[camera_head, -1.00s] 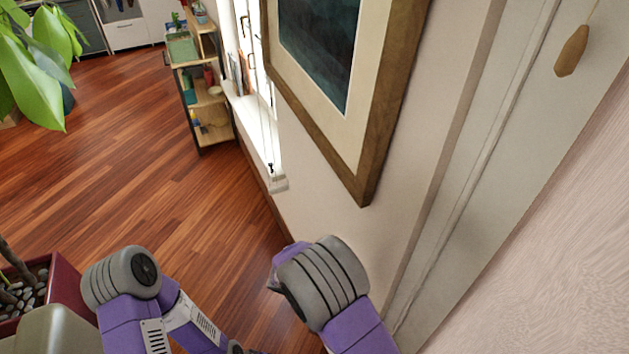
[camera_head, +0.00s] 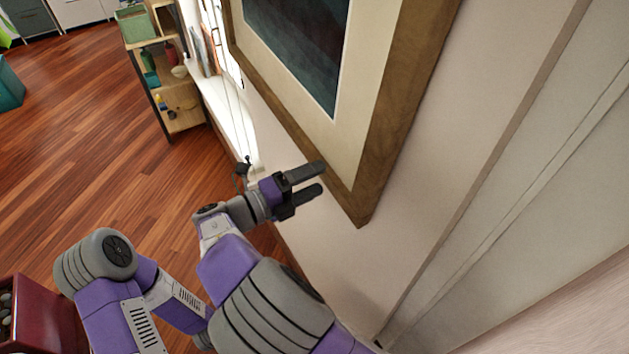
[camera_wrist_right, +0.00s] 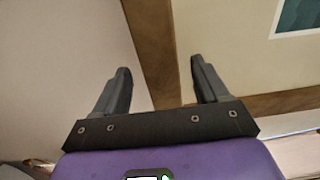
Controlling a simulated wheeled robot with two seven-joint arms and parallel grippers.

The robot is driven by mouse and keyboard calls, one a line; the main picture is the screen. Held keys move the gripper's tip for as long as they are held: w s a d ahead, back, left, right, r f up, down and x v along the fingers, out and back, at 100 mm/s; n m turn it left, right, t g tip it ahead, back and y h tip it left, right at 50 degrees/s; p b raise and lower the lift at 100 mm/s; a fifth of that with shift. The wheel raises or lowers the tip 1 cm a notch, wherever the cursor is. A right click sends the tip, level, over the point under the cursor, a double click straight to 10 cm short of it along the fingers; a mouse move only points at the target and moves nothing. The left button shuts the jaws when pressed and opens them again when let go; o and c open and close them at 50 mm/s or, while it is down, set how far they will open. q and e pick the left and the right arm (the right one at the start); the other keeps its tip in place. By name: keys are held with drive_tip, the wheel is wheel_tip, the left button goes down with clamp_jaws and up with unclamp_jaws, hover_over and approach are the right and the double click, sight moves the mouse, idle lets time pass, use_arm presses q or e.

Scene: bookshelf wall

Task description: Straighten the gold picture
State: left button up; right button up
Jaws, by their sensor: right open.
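The picture (camera_head: 395,110) hangs on the wall, its brown-gold frame around a cream mat and a dark blue-green image. It looks tilted in the head view, with a lower corner pointing down. My right gripper (camera_head: 321,177) is open and empty beside the lower frame edge, near that corner. In the right wrist view, one strip of the frame (camera_wrist_right: 155,50) runs between the open fingers of the right gripper (camera_wrist_right: 159,68). Whether the fingers touch the frame cannot be told. My left gripper is out of view; only part of the left arm shows.
A wooden shelf (camera_head: 180,105) with small items stands by the window at the upper left. A dark red planter (camera_head: 45,315) is at the lower left. A pale door frame (camera_head: 500,200) is right of the picture. Open wooden floor (camera_head: 90,170) lies at left.

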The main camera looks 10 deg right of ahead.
drive_tip(key=shift+w+d, duration=0.15)
drive_tip(key=shift+d, duration=0.35)
drive_tip(key=shift+c, duration=0.4)
clamp_jaws()
